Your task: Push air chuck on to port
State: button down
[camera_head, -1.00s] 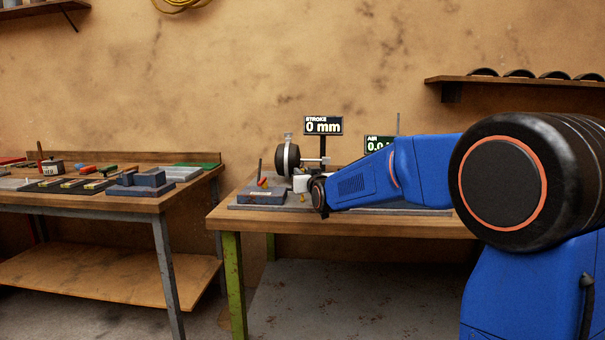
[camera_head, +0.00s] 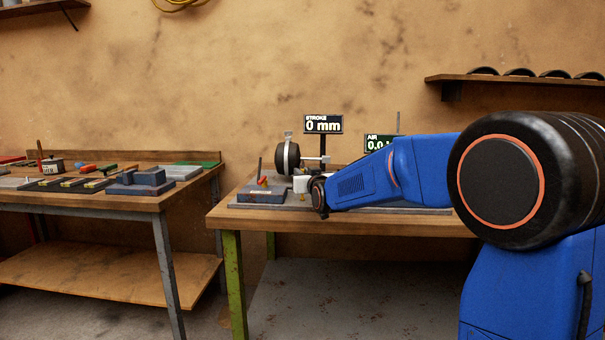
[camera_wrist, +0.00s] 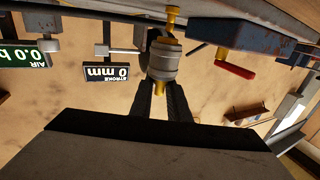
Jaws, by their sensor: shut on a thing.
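The air chuck (camera_wrist: 163,62), a grey cylinder with brass ends, is held between the dark fingers of my gripper (camera_wrist: 164,88) in the wrist view. Its brass end points to the top of that picture, at a brass fitting (camera_wrist: 172,16), which appears to be the port. The two are in line or nearly so; I cannot tell whether they are seated together.
The stroke display (camera_head: 323,124) reads 0 mm and the air display (camera_head: 378,143) shows 0.0, partly covered by my arm. A black drum-shaped chamber (camera_head: 287,158) and a dark block with a red handle (camera_wrist: 235,69) are close by. The left bench (camera_head: 100,200) holds several blocks and tools.

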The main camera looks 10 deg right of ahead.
jog(key=shift+f, duration=0.95)
jog(key=c, duration=1.6)
grip_release()
jog(key=shift+s, duration=0.1)
jog(key=s+d, duration=0.1)
jog(key=s, duration=1.6)
jog(key=s+d+f+g, duration=0.2)
jog(key=s+f+g, duration=0.2)
jog(key=s, duration=0.9)
jog(key=s+d+f+g, duration=0.2)
jog(key=s+f+g, duration=0.2)
jog(key=s+f, duration=0.6)
jog(key=s+d+f+g+h, duration=0.1)
jog(key=s+f+g, duration=0.4)
jog(key=s, duration=1.1)
jog(key=shift+s+d+f+m, duration=0.15)
jog(key=shift+d+f+m, duration=0.1)
jog(key=shift+f, duration=0.35)
jog(key=shift+s+d+f+m, duration=0.15)
jog(key=shift+d+f, duration=0.1)
jog(key=shift+f, duration=0.35)
